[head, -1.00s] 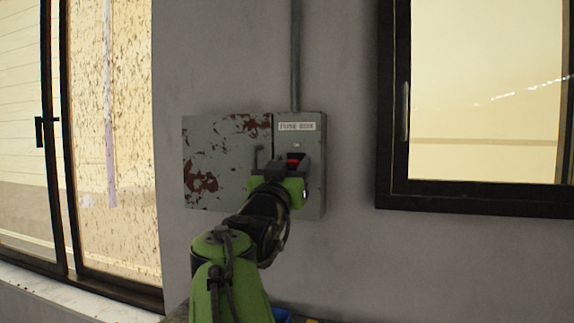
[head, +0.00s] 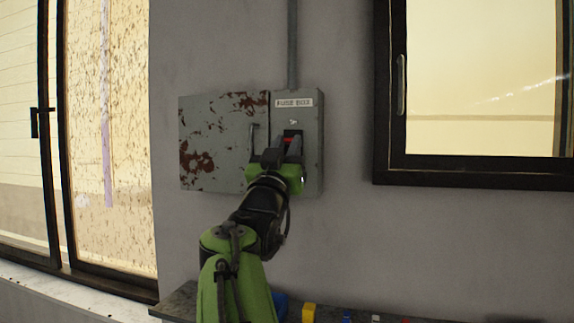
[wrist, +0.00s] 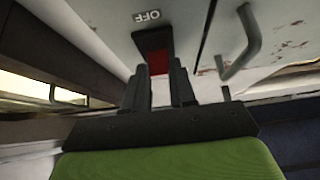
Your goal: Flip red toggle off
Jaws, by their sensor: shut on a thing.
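The red toggle (head: 289,140) sits in a dark slot on the front of the grey fuse box (head: 314,150), below its label. My gripper (head: 282,152) is at the slot, with its fingers shut on the toggle. In the wrist view, the toggle (wrist: 158,62) shows as a red patch between the two dark fingertips, one on each side. An OFF marking (wrist: 147,16) is on the panel by the slot and appears upside down there. The fingers hide part of the toggle, so its exact tilt is hard to tell.
The rust-patched door (head: 215,140) of the fuse box stands open to the left, with a handle (head: 252,142) close to my gripper. A conduit (head: 292,45) runs up the wall. A shelf (head: 178,303) with small coloured items lies below. Windows flank the box.

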